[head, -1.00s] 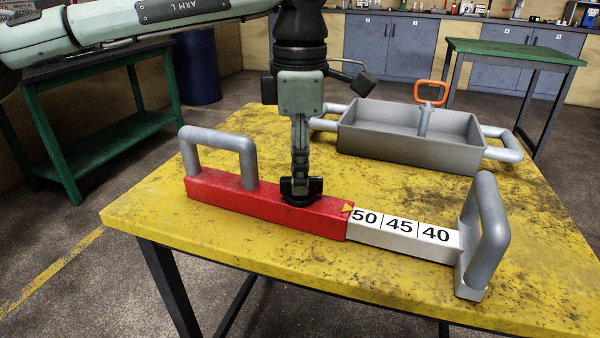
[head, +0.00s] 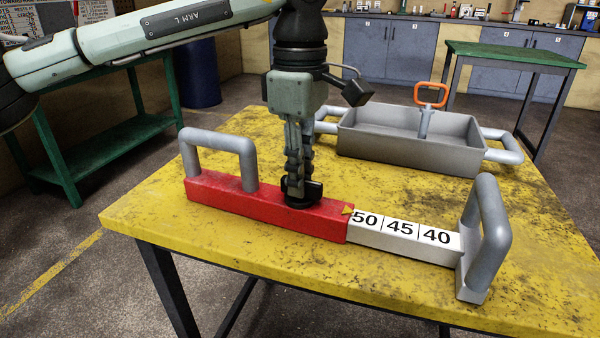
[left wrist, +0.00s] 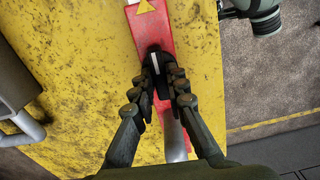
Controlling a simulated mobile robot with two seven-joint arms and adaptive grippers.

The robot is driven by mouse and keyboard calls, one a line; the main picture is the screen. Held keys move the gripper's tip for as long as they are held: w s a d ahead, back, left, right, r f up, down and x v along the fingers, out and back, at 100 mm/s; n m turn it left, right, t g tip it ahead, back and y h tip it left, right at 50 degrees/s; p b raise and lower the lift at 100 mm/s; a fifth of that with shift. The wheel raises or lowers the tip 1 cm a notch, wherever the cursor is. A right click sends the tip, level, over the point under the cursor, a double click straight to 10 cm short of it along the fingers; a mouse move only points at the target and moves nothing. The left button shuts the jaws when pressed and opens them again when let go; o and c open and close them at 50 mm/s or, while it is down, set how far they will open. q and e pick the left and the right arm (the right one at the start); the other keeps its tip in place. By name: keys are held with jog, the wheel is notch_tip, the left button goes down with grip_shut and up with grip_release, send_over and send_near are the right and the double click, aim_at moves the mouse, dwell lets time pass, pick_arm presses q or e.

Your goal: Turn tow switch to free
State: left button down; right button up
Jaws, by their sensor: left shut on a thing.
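The tow switch is a black knob (head: 311,190) on top of a red bar (head: 225,194), near the bar's right end. In the left wrist view the black knob (left wrist: 155,56) carries a white line that runs almost along the red bar (left wrist: 146,24). My left gripper (head: 300,182) points straight down over the knob and is shut on it. In the left wrist view its two fingers (left wrist: 158,84) close around the knob's grip, hiding part of it.
The red bar joins a white section (head: 400,232) marked 50, 45, 40, with grey handles at both ends. It lies on a yellow table (head: 160,222). A grey tray (head: 400,150) with side handles and an orange-topped pin (head: 430,94) stands behind. The table's front left is clear.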

pick_arm(q)
jog(key=c, duration=1.5)
grip_release()
jog(key=shift+c, duration=0.2)
notch_tip(320, 180, up, 12)
